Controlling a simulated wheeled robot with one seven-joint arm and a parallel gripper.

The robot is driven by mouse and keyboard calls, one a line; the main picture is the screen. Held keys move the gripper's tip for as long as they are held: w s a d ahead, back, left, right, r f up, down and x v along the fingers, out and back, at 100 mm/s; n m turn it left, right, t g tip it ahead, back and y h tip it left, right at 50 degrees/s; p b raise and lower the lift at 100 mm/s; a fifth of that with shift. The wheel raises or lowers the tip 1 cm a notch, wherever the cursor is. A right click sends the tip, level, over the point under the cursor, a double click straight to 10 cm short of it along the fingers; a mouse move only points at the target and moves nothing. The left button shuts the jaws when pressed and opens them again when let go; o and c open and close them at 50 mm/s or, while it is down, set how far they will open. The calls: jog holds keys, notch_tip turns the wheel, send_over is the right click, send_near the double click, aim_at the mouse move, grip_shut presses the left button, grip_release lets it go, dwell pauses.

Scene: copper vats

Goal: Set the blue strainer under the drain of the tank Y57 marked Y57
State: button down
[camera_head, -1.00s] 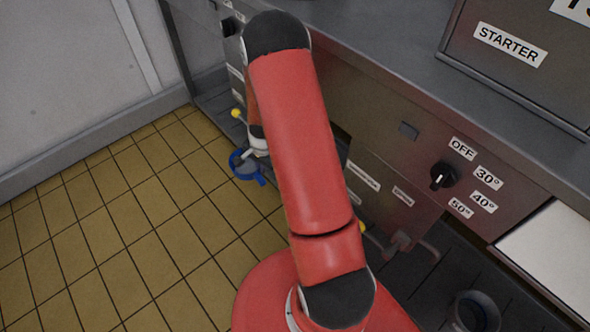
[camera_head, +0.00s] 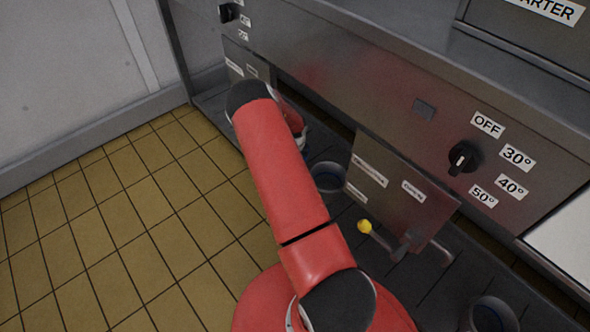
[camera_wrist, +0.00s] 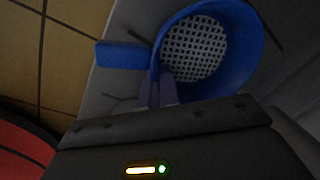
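The blue strainer (camera_wrist: 220,45) fills the upper part of the wrist view, its mesh bottom showing and its handle (camera_wrist: 122,55) pointing left. My gripper (camera_wrist: 160,90) is shut on the strainer's wall beside the handle. Grey ledge shows around and beneath the strainer; I cannot tell whether they touch. A drain valve with a yellow knob (camera_head: 365,226) sits below a labelled panel (camera_head: 400,190) at centre right. No Y57 mark is legible in these frames.
A dark round vessel (camera_head: 328,178) stands on the low ledge behind my arm, and another (camera_head: 490,315) at the lower right. A dial (camera_head: 463,157) is on the metal front. Yellow tiled floor (camera_head: 110,230) at left is clear.

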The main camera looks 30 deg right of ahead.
jog(key=shift+f, duration=2.15)
jog(key=shift+b, duration=0.3)
jog(key=c, duration=2.1)
grip_release()
jog(key=shift+f, duration=0.2)
jog(key=o, duration=0.5)
jog(key=shift+c, duration=0.2)
jog(key=shift+r, duration=0.1)
notch_tip(320, 180, up, 12)
jog(key=s+a+p, duration=0.1)
jog(key=p, duration=0.1)
jog(key=shift+s, duration=0.15)
jog(key=shift+s, duration=0.1)
